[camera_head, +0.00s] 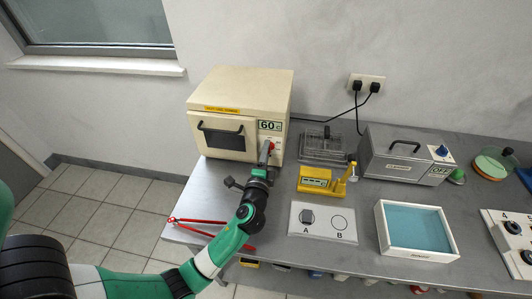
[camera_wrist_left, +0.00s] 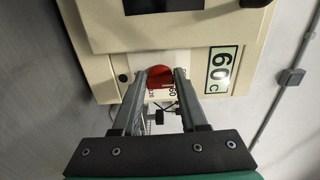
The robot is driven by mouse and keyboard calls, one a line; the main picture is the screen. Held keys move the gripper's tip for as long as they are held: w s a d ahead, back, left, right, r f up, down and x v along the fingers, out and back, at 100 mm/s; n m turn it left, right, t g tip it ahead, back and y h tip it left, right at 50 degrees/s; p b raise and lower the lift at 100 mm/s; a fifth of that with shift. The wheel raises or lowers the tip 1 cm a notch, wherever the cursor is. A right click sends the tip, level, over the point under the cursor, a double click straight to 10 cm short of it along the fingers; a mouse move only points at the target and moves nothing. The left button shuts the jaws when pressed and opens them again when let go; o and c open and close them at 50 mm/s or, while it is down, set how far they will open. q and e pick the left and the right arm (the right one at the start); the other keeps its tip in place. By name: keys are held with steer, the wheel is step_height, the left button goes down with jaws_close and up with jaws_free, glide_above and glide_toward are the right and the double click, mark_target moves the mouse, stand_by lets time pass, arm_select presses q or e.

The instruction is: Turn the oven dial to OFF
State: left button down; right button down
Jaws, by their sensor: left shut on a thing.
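The cream oven (camera_head: 240,82) stands at the back left of the bench, with a dark window in its door and a display (camera_head: 270,126) that reads 60 C. In the left wrist view the display (camera_wrist_left: 218,68) appears turned sideways. The red dial (camera_wrist_left: 160,77) is on the oven's front panel below the display. My left gripper (camera_head: 266,152) reaches up to this panel and is shut on the dial, one finger on each side. The fingers hide part of the dial and of the markings around it. My right gripper is not in view.
A wire basket (camera_head: 326,146), a yellow device (camera_head: 322,183) and a white plate marked A and B (camera_head: 322,222) are right of my left arm. Red-handled tongs (camera_head: 205,232) lie beside the arm. A grey metal box (camera_head: 405,160) and blue-lined tray (camera_head: 384,235) stand farther right.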

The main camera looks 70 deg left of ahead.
arm_select(q)
steer(key=c, duration=0.7)
jaws_free()
steer(key=p+v, duration=0.3)
steer(key=v, duration=0.8)
steer(key=shift+s+d, duration=0.2)
steer(key=shift+s, duration=0.05)
